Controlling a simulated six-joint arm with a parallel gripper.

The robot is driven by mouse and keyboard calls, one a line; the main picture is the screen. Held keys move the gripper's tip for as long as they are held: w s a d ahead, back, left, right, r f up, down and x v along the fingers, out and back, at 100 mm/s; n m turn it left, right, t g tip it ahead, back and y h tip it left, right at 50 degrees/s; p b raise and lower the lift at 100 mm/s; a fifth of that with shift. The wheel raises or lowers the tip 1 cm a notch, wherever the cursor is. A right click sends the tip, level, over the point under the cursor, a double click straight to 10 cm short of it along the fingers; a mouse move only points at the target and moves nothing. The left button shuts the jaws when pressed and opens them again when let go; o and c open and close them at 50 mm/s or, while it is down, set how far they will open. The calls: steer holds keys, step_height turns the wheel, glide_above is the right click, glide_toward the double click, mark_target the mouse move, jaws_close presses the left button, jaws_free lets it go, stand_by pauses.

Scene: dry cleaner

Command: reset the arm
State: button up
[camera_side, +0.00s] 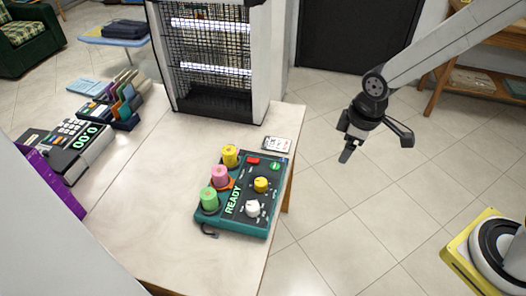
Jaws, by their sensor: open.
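My gripper (350,150) hangs in the air at the upper right, to the right of the table and over the tiled floor. It is open and nothing shows between its fingers. My arm reaches in from the upper right corner. The gripper is apart from the table and from everything on it.
A wooden table (140,190) holds a teal control box (243,228) with coloured knobs and "READY" lettering, a card (276,145), a caged heater (215,60), and a register (68,140). A wooden shelf (440,75) stands behind my arm. Floor below the gripper is clear.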

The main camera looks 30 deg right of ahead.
steer(key=s+d+r+m, duration=0.1)
steer(key=s+d+m, duration=0.5)
steer(key=m, duration=0.1)
steer(key=shift+s+m+t, duration=0.3)
steer(key=shift+s, duration=0.05)
steer(key=shift+w+d+r, duration=0.1)
stand_by(0.6)
